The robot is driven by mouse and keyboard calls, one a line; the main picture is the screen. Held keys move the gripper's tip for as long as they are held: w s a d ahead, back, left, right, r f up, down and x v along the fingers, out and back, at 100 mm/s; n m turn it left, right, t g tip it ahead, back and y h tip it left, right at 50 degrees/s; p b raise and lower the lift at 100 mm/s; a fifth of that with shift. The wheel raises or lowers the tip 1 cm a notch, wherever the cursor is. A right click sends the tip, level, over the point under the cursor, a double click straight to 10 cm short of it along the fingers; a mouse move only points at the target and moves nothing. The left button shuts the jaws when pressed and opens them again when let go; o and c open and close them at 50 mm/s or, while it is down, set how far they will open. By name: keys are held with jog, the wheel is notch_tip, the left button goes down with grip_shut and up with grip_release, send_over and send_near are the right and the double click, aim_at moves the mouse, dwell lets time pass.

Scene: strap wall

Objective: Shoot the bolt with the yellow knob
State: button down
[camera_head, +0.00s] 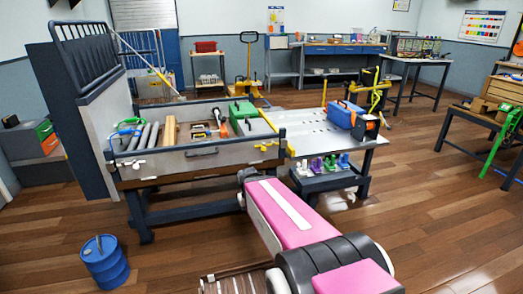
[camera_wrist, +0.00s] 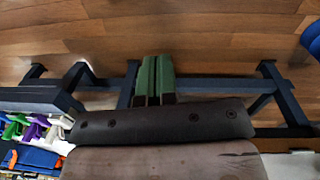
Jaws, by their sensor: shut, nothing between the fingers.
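Small yellow fittings (camera_head: 265,146) show on the front face of the grey tray-like box (camera_head: 180,163) at its right end, with another yellow piece (camera_head: 291,151) at its corner. Which is the bolt's knob is too small to tell. My pink arm reaches toward the front of the bench from the lower right of the head view. In the wrist view my gripper (camera_wrist: 152,78) shows green fingers side by side, shut and empty, over the dark bench legs and floor. No yellow knob shows in the wrist view.
The box holds grey tubes, wood and a green case (camera_head: 242,116). A blue toolbox (camera_head: 345,113) sits on the white tabletop (camera_head: 310,128). Coloured clamps (camera_head: 330,164) are below its front edge. A blue barrel (camera_head: 105,262) stands front left. Wooden floor is open at right.

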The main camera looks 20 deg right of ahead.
jog(key=w+d+r+n+h, duration=0.25)
jog(key=w+n+h, duration=0.7)
jog(key=w, duration=0.75)
jog(key=w+a+r+n+t+h, duration=0.1)
jog(key=w+a+r+n+h, duration=0.1)
jog(key=w+r+n, duration=0.2)
jog(key=w+a+r+n+t+h, duration=0.2)
jog(key=w+r+n, duration=0.3)
jog(key=w, duration=0.5)
jog(key=shift+a+r+h, duration=0.3)
jog(key=shift+r+h, duration=0.2)
jog(key=shift+h, duration=0.15)
jog(key=shift+d+n, duration=0.1)
jog(key=shift+n, duration=0.15)
jog(key=x, duration=1.3)
jog(key=shift+w+d+f, duration=0.1)
jog(key=shift+d+f, duration=0.05)
jog(key=shift+d, duration=0.25)
jog(key=shift+d, duration=0.1)
